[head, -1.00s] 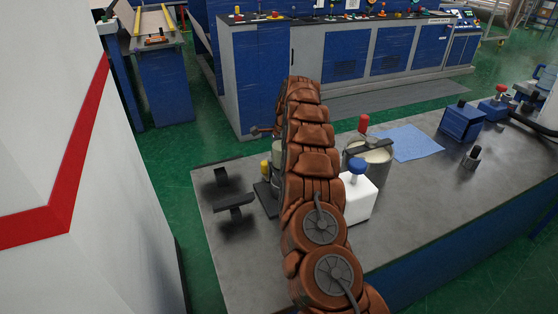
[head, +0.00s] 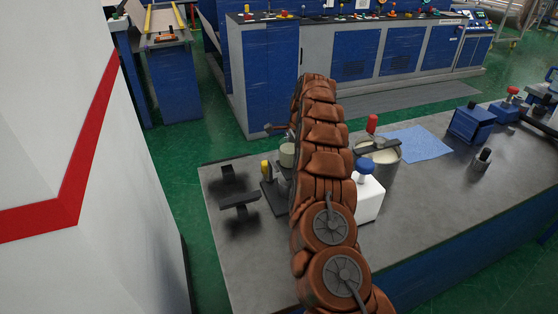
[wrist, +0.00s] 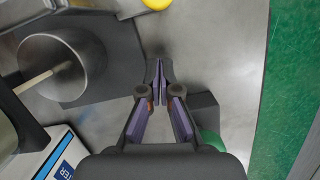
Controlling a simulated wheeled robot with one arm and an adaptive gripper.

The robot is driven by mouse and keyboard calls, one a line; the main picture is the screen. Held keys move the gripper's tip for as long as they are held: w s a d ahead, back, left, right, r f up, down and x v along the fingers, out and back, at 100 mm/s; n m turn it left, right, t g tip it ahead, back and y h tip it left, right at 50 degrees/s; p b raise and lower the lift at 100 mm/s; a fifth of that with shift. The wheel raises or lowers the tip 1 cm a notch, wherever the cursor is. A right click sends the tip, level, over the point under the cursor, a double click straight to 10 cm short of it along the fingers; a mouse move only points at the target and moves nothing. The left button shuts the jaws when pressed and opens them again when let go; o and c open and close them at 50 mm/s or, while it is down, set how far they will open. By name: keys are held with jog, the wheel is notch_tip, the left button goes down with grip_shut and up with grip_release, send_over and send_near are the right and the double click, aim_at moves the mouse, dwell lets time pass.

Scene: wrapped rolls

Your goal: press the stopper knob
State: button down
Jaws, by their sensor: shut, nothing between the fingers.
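Several knobs show, and I cannot tell for sure which is the stopper knob. A blue knob (head: 366,166) tops a white box (head: 369,206) just right of my arm in the head view. A red knob (head: 372,123) stands upright by a metal pot (head: 382,158). A yellow-topped post (head: 265,169) stands left of my arm, beside a pale cylinder (head: 287,155). In the wrist view my gripper (wrist: 159,88) is shut and empty above the grey tabletop. A yellow round top (wrist: 157,4) shows ahead of it at the upper edge. My arm hides the gripper in the head view.
A metal cup (wrist: 55,65) with a stick lies left of my gripper in the wrist view. Black stands (head: 240,200) occupy the table's left end. A blue cloth (head: 416,143) and blue blocks (head: 471,123) lie right. Green floor (wrist: 297,70) borders the table.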

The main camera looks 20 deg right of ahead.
jog(key=v, duration=0.9)
jog(key=shift+r, duration=0.3)
jog(key=shift+a, duration=0.15)
dwell(0.5)
